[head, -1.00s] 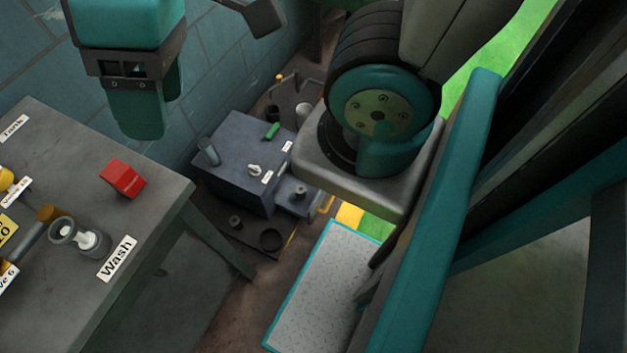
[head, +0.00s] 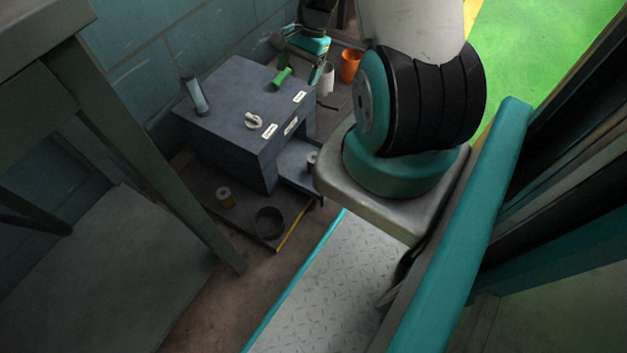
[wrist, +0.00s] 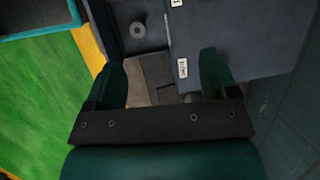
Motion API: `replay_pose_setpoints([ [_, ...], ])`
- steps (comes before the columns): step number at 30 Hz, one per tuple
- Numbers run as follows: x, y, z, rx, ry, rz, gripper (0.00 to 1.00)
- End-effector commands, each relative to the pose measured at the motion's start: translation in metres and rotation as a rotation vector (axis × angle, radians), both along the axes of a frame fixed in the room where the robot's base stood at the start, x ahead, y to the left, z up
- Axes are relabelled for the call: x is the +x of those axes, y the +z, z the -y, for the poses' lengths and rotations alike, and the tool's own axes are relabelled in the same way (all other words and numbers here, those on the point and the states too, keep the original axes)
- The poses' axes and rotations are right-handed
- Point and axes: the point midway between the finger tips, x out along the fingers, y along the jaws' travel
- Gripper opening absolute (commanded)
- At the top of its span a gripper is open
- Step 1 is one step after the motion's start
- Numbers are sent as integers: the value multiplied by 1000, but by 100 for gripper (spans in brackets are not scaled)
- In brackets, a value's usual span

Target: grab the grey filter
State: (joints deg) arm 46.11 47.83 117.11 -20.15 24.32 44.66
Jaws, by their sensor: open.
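In the head view the filter (head: 312,160) is partly hidden by my arm's base. My gripper (wrist: 163,78) is open and nothing shows held between its teal fingers. The filter lies beyond the fingertips, up and slightly left in the wrist view, apart from them.
On the floor tray are a yellowish can (head: 226,197) and a dark ring (head: 270,222). An orange cup (head: 350,66) stands behind. A table leg (head: 150,160) rises at left.

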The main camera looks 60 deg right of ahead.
Motion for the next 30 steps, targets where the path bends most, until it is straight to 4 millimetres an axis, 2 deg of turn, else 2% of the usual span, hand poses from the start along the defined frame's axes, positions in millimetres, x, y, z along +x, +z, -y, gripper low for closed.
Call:
replay_pose_setpoints([
  [1, -15, -59, 18, 20, -99, -32, 80],
  [3, -32, -101, 36, 36, -215, -66, 80],
  [6, -51, -145, 53, 54, -339, -102, 80],
  [9, -64, -169, 61, 67, -413, -123, 80],
  [13, -70, -188, 62, 72, -451, -134, 80],
  [24, -59, -264, 33, 73, -448, -135, 80],
  [30, -54, -288, 22, 72, -448, -134, 80],
])
